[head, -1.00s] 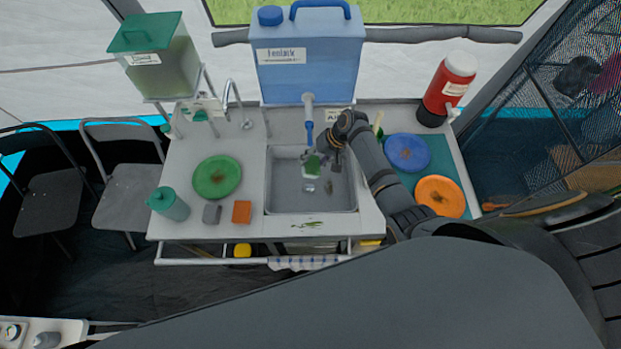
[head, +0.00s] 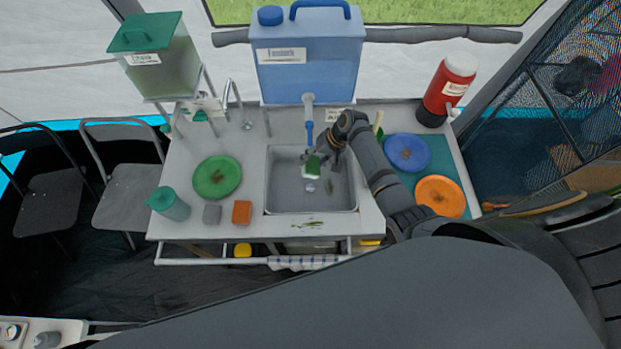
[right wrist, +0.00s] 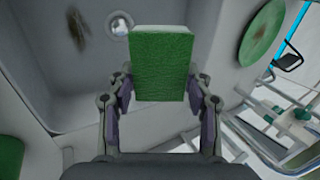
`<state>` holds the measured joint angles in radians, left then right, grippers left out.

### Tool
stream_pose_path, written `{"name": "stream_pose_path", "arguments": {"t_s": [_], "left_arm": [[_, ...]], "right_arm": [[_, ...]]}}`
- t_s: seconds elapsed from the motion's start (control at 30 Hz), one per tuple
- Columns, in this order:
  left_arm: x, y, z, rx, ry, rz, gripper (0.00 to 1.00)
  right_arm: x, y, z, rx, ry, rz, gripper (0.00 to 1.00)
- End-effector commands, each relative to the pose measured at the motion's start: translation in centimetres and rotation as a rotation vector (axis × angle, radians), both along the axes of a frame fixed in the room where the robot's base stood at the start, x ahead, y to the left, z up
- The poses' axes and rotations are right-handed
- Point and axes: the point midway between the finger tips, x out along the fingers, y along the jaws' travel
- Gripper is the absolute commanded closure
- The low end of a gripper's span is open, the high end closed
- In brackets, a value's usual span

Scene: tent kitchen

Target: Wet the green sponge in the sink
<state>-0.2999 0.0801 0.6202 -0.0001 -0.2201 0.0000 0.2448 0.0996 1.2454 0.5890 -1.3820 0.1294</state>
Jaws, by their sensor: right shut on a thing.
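The green sponge (head: 311,166) has a pale layer on one side. My right gripper (head: 318,158) is shut on it and holds it over the grey sink basin (head: 285,197), under the blue container's spout (head: 308,132). In the right wrist view the sponge (right wrist: 160,65) sits between both fingers of my right gripper (right wrist: 160,95), its green face toward the camera. No water stream can be made out. My left gripper is not in view.
A blue water container (head: 310,65) stands behind.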

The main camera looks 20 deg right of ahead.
Motion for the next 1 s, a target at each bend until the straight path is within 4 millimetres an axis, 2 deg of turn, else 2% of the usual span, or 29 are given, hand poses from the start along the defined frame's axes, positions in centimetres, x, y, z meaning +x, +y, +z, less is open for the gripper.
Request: {"name": "stream_pose_path", "arguments": {"t_s": [0.37, 0.47, 0.63, 0.83, 1.0], "left_arm": [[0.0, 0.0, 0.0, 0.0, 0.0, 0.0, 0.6], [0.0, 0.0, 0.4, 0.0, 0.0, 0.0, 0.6], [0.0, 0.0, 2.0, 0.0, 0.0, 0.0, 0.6], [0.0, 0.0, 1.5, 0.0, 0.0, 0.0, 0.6], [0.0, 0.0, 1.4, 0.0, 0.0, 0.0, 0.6]], "right_arm": [[0.0, 0.0, 0.0, 0.0, 0.0, 0.0, 0.75], [0.0, 0.0, 0.6, 0.0, 0.0, 0.0, 0.75], [0.0, 0.0, 2.5, 0.0, -0.001, 0.0, 0.75], [0.0, 0.0, 3.9, 0.0, -0.001, 0.0, 0.75], [0.0, 0.0, 4.0, 0.0, 0.0, 0.0, 0.75]]}}
